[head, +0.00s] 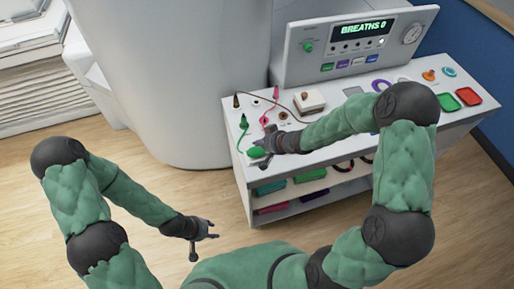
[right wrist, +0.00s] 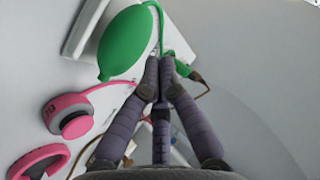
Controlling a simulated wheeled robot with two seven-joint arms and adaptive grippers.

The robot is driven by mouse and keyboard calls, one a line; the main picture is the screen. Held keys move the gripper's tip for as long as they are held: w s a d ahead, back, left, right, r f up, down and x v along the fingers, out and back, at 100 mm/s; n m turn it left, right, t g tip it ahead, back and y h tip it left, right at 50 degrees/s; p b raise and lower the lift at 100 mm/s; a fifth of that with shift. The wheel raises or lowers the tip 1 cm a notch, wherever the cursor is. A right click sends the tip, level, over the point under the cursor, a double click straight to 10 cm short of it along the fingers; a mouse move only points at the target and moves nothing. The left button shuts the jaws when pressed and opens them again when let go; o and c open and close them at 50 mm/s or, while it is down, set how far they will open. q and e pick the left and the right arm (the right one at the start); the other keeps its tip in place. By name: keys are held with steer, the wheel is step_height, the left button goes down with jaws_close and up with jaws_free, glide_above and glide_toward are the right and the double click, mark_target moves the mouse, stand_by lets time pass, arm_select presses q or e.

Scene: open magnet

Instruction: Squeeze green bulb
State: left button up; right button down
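The green bulb (head: 256,153) lies on the white cart top, near its left front corner. A thin green tube runs from it to a green plug (head: 243,122). My left gripper (head: 203,240) is open and empty above the wooden floor, away from the cart.
A console (head: 350,45) with a display reading "BREATHS 0" stands at the back of the cart. A large white cylinder (head: 170,70) stands left.

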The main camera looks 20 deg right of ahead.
mark_target(259, 149)
steer(key=shift+f, duration=0.15)
steer(key=shift+f, duration=0.25)
steer(key=shift+f+b, duration=0.55)
steer(key=shift+f, duration=0.2)
stand_by(0.9)
stand_by(0.4)
steer(key=shift+r+p, duration=1.15)
steer(key=shift+p, duration=0.15)
step_height(259, 149, up, 5)
steer(key=p, duration=0.5)
steer(key=shift+p, duration=0.3)
